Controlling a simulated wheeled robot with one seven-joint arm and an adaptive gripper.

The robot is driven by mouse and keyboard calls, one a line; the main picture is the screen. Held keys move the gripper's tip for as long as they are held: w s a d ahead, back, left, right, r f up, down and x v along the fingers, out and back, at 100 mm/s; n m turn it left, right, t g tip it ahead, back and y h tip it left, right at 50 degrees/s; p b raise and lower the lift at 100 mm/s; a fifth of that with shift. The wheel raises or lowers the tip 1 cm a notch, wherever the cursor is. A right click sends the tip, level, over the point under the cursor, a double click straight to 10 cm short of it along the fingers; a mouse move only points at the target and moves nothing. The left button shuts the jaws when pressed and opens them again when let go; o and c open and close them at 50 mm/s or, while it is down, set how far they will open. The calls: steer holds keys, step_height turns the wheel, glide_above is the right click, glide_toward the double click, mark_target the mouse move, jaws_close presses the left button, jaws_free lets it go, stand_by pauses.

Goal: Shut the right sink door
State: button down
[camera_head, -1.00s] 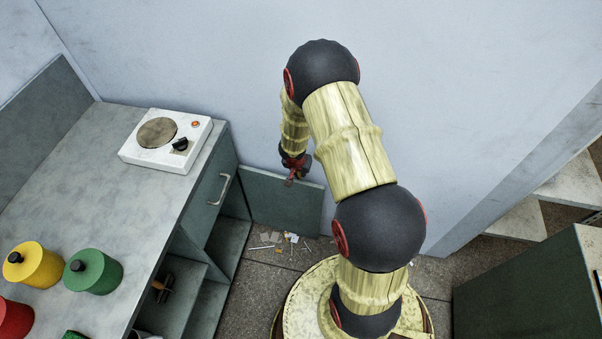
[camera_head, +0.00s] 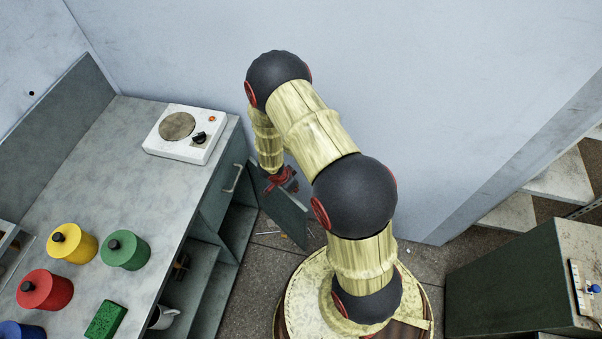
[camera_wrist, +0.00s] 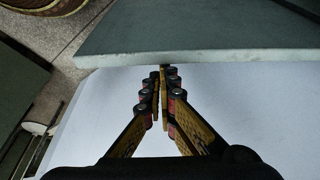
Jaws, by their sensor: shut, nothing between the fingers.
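The right sink door (camera_head: 287,218) is a dark green panel standing open at the far end of the cabinet (camera_head: 222,192). It is angled out from the cabinet front, and the cabinet's open shelves show beside it. My gripper (camera_head: 282,179) is at the door's upper edge in the head view. In the wrist view the door (camera_wrist: 200,40) fills the upper part as a grey-green board with a pale edge. My gripper (camera_wrist: 160,72) is shut and empty, its fingertips at that edge; contact looks likely, but I cannot be sure. Part of the door is hidden behind my arm.
The worktop carries a hot plate (camera_head: 187,133), a yellow pot (camera_head: 73,244), a green pot (camera_head: 125,250), a red pot (camera_head: 45,290) and a green sponge (camera_head: 105,320). The wall (camera_head: 400,90) is close behind my arm. A green cabinet (camera_head: 520,275) stands at right.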

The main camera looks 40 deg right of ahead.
steer(key=a+m+g+p, duration=0.1)
steer(key=a+m+p, duration=0.3)
steer(key=a+p, duration=0.6)
steer(key=shift+a, duration=1.25)
